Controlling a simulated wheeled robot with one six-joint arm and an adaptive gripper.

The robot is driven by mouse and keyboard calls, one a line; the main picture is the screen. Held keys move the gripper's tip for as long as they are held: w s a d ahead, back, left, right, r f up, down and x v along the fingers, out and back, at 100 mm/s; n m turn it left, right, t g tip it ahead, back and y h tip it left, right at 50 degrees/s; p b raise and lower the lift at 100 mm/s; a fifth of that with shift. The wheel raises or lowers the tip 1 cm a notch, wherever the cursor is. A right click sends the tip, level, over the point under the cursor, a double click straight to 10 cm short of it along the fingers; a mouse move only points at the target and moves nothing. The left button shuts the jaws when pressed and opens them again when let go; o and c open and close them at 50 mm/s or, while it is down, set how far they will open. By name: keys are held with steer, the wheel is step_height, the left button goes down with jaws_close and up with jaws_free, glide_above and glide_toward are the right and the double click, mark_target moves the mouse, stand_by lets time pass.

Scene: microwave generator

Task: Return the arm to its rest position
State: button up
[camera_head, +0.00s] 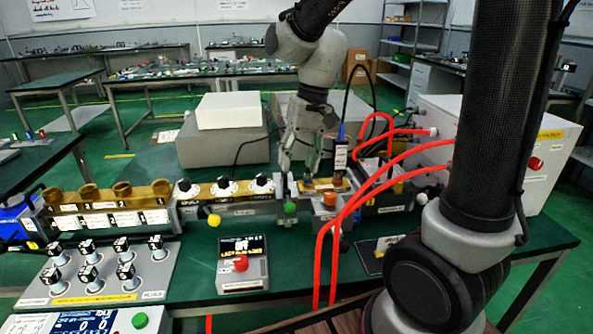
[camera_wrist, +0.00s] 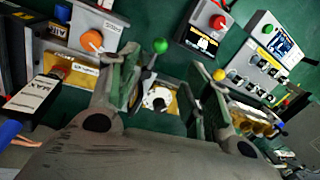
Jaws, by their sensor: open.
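My gripper (camera_head: 300,165) hangs pointing down over the waveguide row at the middle of the bench in the head view. In the wrist view my gripper (camera_wrist: 160,105) shows its two fingers apart, with nothing held between them. Between and beyond the fingers lies a brass waveguide section with a round white-and-black dial (camera_wrist: 157,97). My arm (camera_head: 318,70) reaches down from the top of the head view, bent at the elbow. Its near column-like link stands large at the right.
The waveguide row (camera_head: 110,205) runs along the green bench. Red cables (camera_head: 330,225) loop close to my gripper's right. A small display box with a red knob (camera_head: 242,265) and a knob panel (camera_head: 105,270) lie in front. Space above the bench front looks open.

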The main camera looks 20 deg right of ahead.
stand_by(0.4)
steer(key=s+d+r+t+h, duration=0.2)
steer(key=s+d+r+t, duration=0.2)
steer(key=s+d, duration=1)
steer(key=v, duration=0.3)
steer(key=shift+s+d+r, duration=0.15)
steer(key=shift+s+r, duration=0.05)
steer(key=shift+s, duration=0.3)
stand_by(0.7)
